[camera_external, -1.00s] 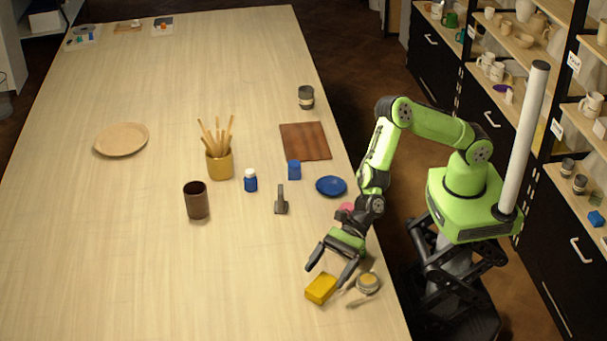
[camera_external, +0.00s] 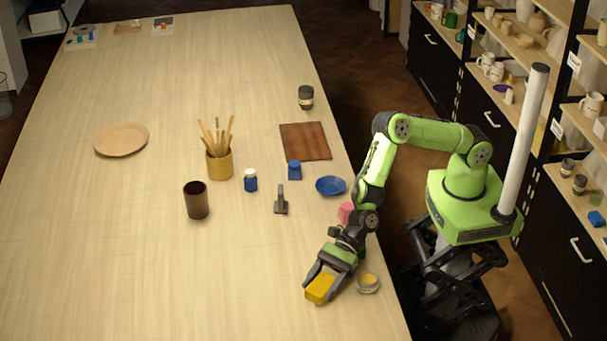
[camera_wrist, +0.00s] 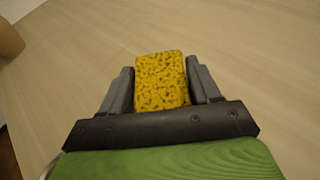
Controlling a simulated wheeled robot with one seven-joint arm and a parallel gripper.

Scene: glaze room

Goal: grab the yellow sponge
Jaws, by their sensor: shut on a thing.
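The yellow sponge (camera_external: 320,289) is near the front right edge of the table. It is a small block, speckled with dark pores in the wrist view (camera_wrist: 162,78). My gripper (camera_external: 322,283) is around it from above, with one finger on each side. In the wrist view my gripper (camera_wrist: 162,88) is shut on the sponge, and the sponge's far end sticks out past the fingertips. The sponge appears at table level; I cannot tell if it is lifted. Its near end is hidden behind the gripper's dark crossbar.
A small round jar (camera_external: 368,283) stands close to the right of my gripper. A pink object (camera_external: 347,212) is behind my wrist, with a blue dish (camera_external: 331,186) beyond. A dark metal piece (camera_external: 281,201) stands farther left. The table's left front is clear.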

